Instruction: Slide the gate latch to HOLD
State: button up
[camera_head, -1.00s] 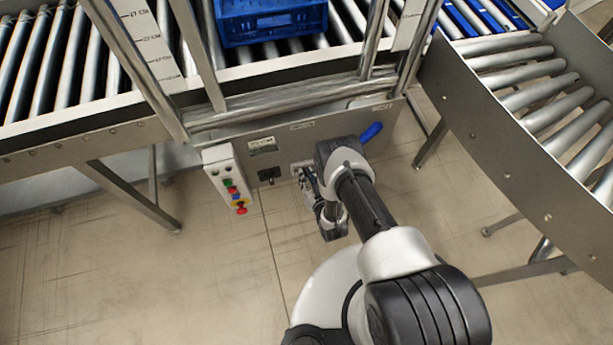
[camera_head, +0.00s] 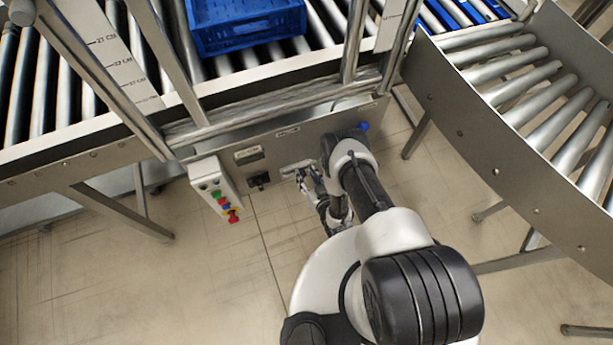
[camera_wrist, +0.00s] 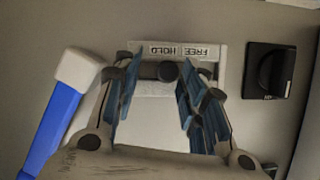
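The gate latch is a light plate (camera_head: 297,167) on the conveyor's front panel, with a dark round knob (camera_wrist: 167,71) in a slot. In the wrist view the labels HOLD (camera_wrist: 164,50) and FREE (camera_wrist: 197,52) appear upside down, HOLD on the left. The knob appears below the HOLD label, but it stands out from the plate, so its exact slot position is unclear. My gripper (camera_wrist: 158,92) is open, with one blue-padded finger on each side of the knob and visible gaps. In the head view my gripper (camera_head: 310,184) is at the panel, partly hidden by my arm.
A blue handle (camera_wrist: 52,125) is close left of my fingers in the wrist view. A black rotary switch (camera_wrist: 270,70) is to the right. A button box (camera_head: 214,188) hangs from the panel. A blue crate (camera_head: 245,38) sits on the rollers above. A curved roller conveyor (camera_head: 490,120) stands right.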

jog(key=shift+a, duration=0.1)
notch_tip(320, 180, up, 10)
dwell(0.6)
jog(key=shift+s, duration=0.1)
dwell(0.4)
